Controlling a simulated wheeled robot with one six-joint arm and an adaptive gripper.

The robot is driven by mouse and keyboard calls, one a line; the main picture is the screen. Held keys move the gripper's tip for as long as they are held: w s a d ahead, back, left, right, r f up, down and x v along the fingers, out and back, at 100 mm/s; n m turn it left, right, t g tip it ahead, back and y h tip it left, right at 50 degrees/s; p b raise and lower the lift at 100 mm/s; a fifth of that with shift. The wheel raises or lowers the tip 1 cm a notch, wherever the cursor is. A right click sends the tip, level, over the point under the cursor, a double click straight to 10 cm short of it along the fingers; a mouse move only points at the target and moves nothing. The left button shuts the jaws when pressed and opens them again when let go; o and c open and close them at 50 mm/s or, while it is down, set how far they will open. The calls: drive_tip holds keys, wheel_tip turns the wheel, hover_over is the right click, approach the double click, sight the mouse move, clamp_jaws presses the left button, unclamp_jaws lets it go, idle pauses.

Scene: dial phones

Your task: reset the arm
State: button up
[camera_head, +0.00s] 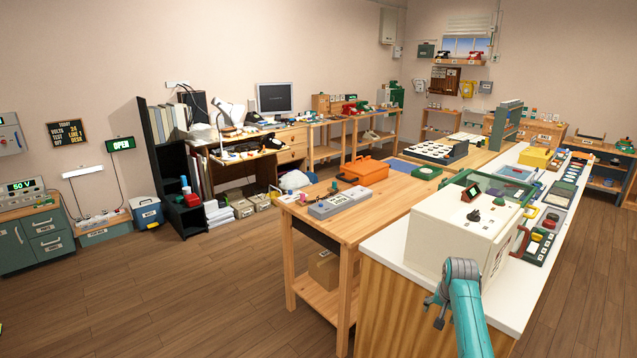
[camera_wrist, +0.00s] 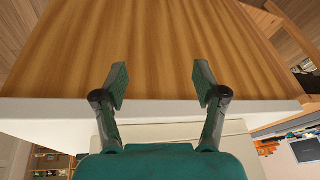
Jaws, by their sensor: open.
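My gripper (camera_wrist: 160,80) shows in the wrist view with its two dark green fingers spread wide. Nothing is between them. Beyond the fingers is the wood-grained end panel of the counter (camera_wrist: 160,45), with the counter's white top edge crossing the picture below it. The wrist picture looks upside down. In the head view my teal arm rises from the bottom edge in front of the counter's near end (camera_head: 400,315). The fingers cannot be made out clearly there. I cannot tell whether they touch the panel.
A cream box (camera_head: 465,240) with a dark knob stands on the counter's near end, close behind my arm. Boards with buttons line the counter beyond it. A wooden workbench (camera_head: 375,212) with an orange toolbox (camera_head: 364,170) stands to the left. The wooden floor (camera_head: 190,290) at left is open.

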drive_tip(key=s+a+f+n+t, duration=0.1)
drive_tip(key=s+a+f, duration=0.3)
drive_tip(key=s+f, duration=0.4)
drive_tip(key=s+a+f+n+t, duration=0.15)
drive_tip(key=s+a+f, duration=0.35)
drive_tip(key=f, duration=0.5)
drive_tip(key=s+a+f+t, duration=0.2)
drive_tip(key=s+a, duration=0.1)
drive_tip(key=s, duration=0.6)
drive_tip(key=s+a+f+t, duration=0.15)
drive_tip(key=s+a, duration=0.25)
drive_tip(key=s, duration=0.6)
drive_tip(key=s+a+r+n+t, duration=0.1)
drive_tip(key=s+a+r, duration=0.15)
drive_tip(key=s, duration=0.45)
drive_tip(key=s+a+r+n+t, duration=0.1)
drive_tip(key=s+r, duration=0.2)
drive_tip(key=s, duration=0.4)
drive_tip(key=s+a+r+n, duration=0.1)
drive_tip(key=s+r, duration=0.2)
drive_tip(key=s, duration=0.4)
drive_tip(key=s+a+r+t, duration=0.1)
drive_tip(key=s+r, duration=0.5)
drive_tip(key=r, duration=0.4)
drive_tip(key=s+a+r+n+t+y, duration=0.1)
drive_tip(key=s+r+t, duration=0.1)
drive_tip(key=s+r, duration=0.4)
wheel_tip(320, 180, up, 4)
drive_tip(key=shift+s+r, duration=0.25)
drive_tip(key=shift+n, duration=0.25)
